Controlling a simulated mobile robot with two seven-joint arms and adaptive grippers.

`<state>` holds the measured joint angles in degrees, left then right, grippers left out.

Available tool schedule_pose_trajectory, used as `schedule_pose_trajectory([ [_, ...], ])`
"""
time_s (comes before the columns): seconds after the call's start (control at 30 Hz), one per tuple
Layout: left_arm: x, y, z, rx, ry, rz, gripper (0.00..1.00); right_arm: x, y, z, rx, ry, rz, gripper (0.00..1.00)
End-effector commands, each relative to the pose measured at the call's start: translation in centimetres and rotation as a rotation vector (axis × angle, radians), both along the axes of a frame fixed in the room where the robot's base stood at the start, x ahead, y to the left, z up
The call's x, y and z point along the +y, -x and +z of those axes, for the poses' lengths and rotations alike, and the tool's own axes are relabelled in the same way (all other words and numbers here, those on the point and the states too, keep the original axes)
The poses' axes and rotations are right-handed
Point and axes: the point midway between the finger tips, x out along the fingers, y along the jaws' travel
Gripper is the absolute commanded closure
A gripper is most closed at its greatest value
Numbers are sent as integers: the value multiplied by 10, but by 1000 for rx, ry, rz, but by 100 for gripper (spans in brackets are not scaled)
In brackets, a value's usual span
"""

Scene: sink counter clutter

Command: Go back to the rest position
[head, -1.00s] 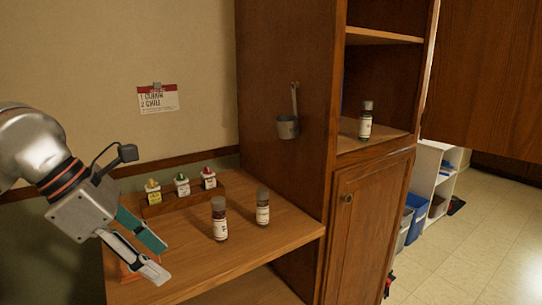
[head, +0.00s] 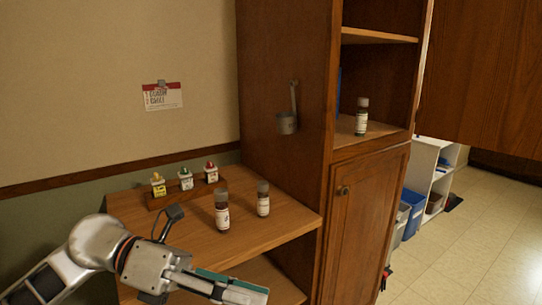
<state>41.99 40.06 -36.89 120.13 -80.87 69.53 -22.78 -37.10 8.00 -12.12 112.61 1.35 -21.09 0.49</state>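My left gripper (head: 250,291) is low in the head view, in front of the wooden shelf unit (head: 130,207) and pointing right. Its teal-padded finger and silver finger overlap almost edge-on, so the gap between them cannot be judged. I see nothing held. My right gripper is not in view.
A small wooden rack (head: 160,203) holds three little bottles with yellow, green and red tops. Another jar (head: 362,117) stands in the cabinet cubby. A metal cup (head: 287,124) hangs on the cabinet side. A card (head: 162,97) is on the wall. Floor is open at right.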

Motion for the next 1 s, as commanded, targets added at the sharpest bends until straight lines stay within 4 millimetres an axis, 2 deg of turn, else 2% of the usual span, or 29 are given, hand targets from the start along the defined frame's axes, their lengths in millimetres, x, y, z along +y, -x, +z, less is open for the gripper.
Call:
schedule_pose_trajectory([
  [0.1,-13,-7,9,217,222,71,55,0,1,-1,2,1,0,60],
  [0.27,-7,-39,8,526,489,223,55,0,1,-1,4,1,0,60],
  [0.37,8,-66,-10,734,637,347,55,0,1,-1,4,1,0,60],
  [0.47,30,-92,-45,950,769,491,55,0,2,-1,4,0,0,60],
  [0.57,57,-111,-97,1172,883,653,55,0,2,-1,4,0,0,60],
  [0.6,68,-115,-123,1263,922,724,55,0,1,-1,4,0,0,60],
  [0.73,101,-111,-207,1522,1017,936,55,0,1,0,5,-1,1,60],
  [0.87,127,-86,-290,1752,1075,1139,55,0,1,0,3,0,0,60],
  [0.9,134,-75,-314,1818,1086,1199,55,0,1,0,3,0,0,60],
  [1.0,148,-40,-370,1973,1106,1344,55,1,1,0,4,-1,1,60],
])
